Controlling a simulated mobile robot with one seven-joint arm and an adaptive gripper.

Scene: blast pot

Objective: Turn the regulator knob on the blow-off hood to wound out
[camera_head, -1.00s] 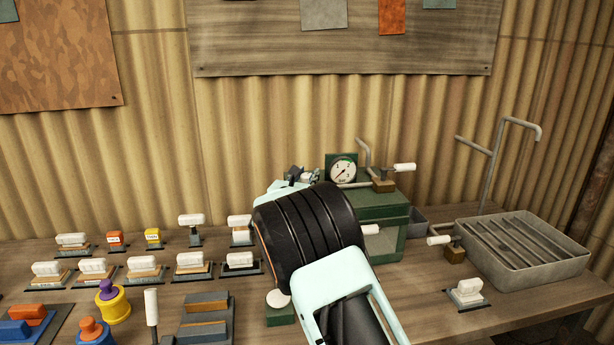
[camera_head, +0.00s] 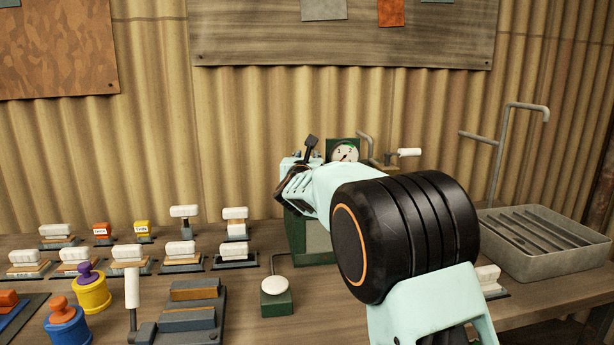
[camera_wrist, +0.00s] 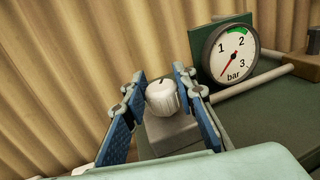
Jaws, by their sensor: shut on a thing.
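The regulator knob (camera_wrist: 161,96) is a white ribbed cap on a grey block on top of the green blow-off hood (camera_head: 317,240). My gripper (camera_wrist: 160,84) has its blue-padded fingers on either side of the knob and is shut on it. In the head view my gripper (camera_head: 297,178) is at the hood's top left, and my arm hides the knob and much of the hood. The round pressure gauge (camera_wrist: 231,54) stands behind and right of the knob, its needle pointing down-left, below 1 bar. A green band marks its top.
A white-handled valve (camera_head: 408,153) and pipe are right of the gauge. A slatted metal tray (camera_head: 550,262) is at the right. Several white-handled blocks, coloured pots and a green pedestal with a white button (camera_head: 277,287) crowd the bench's left and front.

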